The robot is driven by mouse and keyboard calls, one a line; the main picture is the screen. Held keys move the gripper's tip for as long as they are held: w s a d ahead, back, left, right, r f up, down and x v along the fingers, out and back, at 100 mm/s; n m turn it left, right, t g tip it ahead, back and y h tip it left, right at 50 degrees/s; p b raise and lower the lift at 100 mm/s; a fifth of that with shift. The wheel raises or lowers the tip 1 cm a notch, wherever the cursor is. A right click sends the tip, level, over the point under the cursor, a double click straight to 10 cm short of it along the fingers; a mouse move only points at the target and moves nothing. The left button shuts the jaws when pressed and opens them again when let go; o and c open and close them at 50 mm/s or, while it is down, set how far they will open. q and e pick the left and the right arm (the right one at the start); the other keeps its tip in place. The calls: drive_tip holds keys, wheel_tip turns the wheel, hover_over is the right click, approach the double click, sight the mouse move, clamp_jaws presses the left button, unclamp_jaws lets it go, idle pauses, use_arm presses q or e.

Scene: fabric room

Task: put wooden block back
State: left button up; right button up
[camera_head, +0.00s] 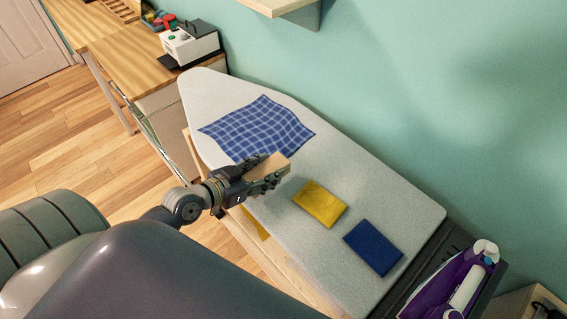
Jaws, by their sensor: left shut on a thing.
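A light brown wooden block (267,166) is held between the fingers of my left gripper (267,172). The gripper is shut on it and is over the ironing board (345,182), close to the lower edge of a blue checked cloth (258,127). I cannot tell how high the block is above the board. My right gripper is not in view.
A folded yellow cloth (320,204) and a folded dark blue cloth (373,247) lie on the board. A purple iron (452,287) stands at its right end. A wooden table (135,58) with a white machine (190,43) is at the upper left. A shelf (278,5) juts from the wall.

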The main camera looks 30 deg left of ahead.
sight(277, 162)
use_arm(q)
drive_tip(key=w, duration=0.2)
drive_tip(key=w+d+p, duration=0.1)
drive_tip(key=w, duration=0.1)
drive_tip(key=w+d, duration=0.1)
drive_tip(key=w, duration=0.1)
drive_tip(key=shift+d+f, duration=0.15)
drive_tip(key=shift+f, duration=0.1)
wheel_tip(277, 162, down, 4)
drive_tip(key=shift+r, duration=0.25)
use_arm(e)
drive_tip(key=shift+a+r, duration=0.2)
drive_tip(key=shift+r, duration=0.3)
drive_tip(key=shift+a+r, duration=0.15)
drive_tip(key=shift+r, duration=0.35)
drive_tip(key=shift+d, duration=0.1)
use_arm(q)
drive_tip(key=shift+f, duration=0.2)
drive_tip(key=o, duration=1.3)
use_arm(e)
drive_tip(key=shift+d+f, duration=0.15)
use_arm(q)
drive_tip(key=shift+r, duration=0.15)
